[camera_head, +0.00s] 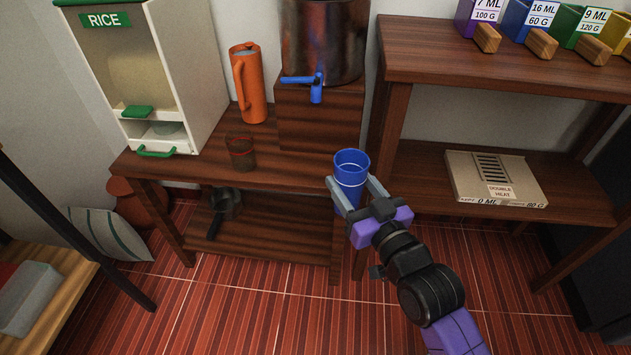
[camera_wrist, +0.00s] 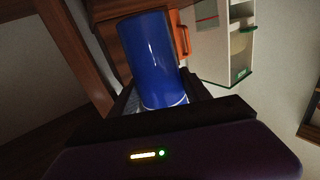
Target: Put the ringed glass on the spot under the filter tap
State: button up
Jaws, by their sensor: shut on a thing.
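My gripper (camera_head: 358,197) is shut on a blue glass (camera_head: 351,163) with a pale ring, held roughly upright in front of the table's right front corner. The blue glass fills the middle of the wrist view (camera_wrist: 153,55), between the fingers. A dark see-through glass (camera_head: 241,152) with a red ring stands on the table, left of the filter. The metal filter (camera_head: 323,40) sits on a wooden block (camera_head: 318,118), with a blue tap (camera_head: 317,90) at its front. The tabletop below the tap (camera_head: 300,165) looks bare, and I see no mark there.
An orange jug (camera_head: 248,85) stands left of the filter. A rice dispenser (camera_head: 190,75) is at the table's left. A dark pan (camera_head: 225,204) is on the lower shelf. To the right, a shelf unit (camera_head: 430,65) holds labelled boxes and a flat carton (camera_head: 495,180).

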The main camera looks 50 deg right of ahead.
jog(key=shift+f+b+x, duration=0.55)
jog(key=shift+b+x, duration=0.35)
jog(key=shift+x, duration=2.1)
jog(key=shift+f+b+x, duration=0.55)
jog(key=shift+b+x, duration=0.3)
jog(key=shift+x, duration=2.1)
jog(key=shift+f+b+x, duration=0.55)
jog(key=shift+b+x, duration=0.35)
jog(key=shift+x, duration=2.1)
jog(key=shift+f, duration=0.15)
jog(key=o, duration=1.6)
jog(key=shift+o, duration=0.2)
